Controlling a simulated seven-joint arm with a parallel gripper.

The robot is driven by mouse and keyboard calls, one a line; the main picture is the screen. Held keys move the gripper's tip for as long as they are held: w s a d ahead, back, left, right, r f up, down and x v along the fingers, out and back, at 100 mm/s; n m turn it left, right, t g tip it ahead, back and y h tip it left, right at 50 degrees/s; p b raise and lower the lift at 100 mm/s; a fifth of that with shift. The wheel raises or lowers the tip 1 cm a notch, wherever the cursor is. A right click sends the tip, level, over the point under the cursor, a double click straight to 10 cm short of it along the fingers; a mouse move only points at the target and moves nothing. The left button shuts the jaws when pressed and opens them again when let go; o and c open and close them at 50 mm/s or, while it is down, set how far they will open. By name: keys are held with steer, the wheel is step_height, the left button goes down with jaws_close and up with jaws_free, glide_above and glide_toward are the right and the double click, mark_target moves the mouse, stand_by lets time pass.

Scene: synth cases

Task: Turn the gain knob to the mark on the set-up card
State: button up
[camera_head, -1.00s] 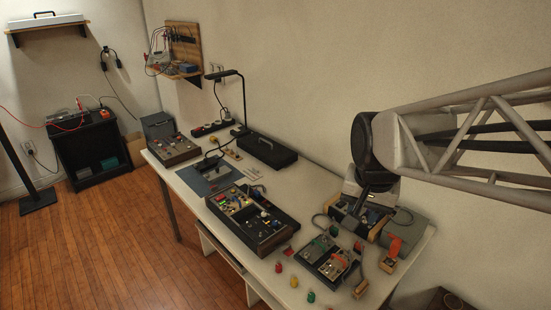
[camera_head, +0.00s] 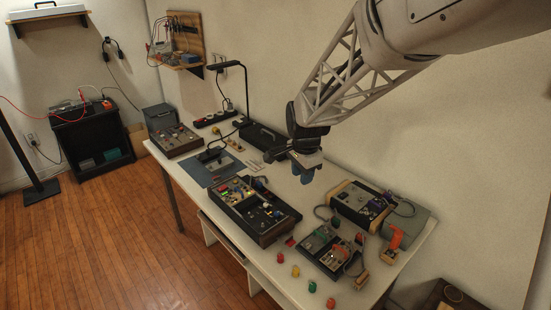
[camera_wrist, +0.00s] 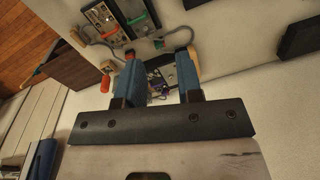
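My gripper (camera_head: 305,172) hangs above the middle of the bench, between the dark closed case and the right-hand devices. In the wrist view its two blue fingers (camera_wrist: 160,75) stand apart with nothing held between them. A wood-sided panel (camera_head: 255,210) with several knobs and coloured buttons lies left of and below my gripper. Another wood-ended device (camera_head: 361,204) with knobs lies to the right. I cannot tell which knob is the gain knob. A pale printed sheet (camera_head: 251,163) lies behind the panel; whether it is the set-up card is too small to tell.
A dark case (camera_head: 265,140) and a desk lamp (camera_head: 228,65) stand along the wall. A small cabled panel (camera_head: 325,248), an orange-handled tool (camera_head: 395,240) and several coloured caps lie at the front right. Another console (camera_head: 176,140) stands at the far left.

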mark_target(266, 204)
steer(key=w+a+f+m, duration=0.2)
steer(key=w+a+f, duration=0.1)
steer(key=a+f, duration=0.1)
steer(key=w+a+f+m, duration=0.1)
steer(key=w+a+f, duration=0.3)
steer(key=f, duration=0.2)
steer(key=w+a+f+m, duration=0.2)
steer(key=w+a+f, duration=0.2)
steer(key=f, duration=0.1)
steer(key=shift+w+m+g, duration=0.25)
steer(key=shift+m+g, duration=0.05)
steer(key=shift+g, duration=0.1)
steer(key=shift+f, duration=0.2)
steer(key=shift+w+f, duration=0.15)
steer(key=shift+f, duration=3.6)
jaws_close()
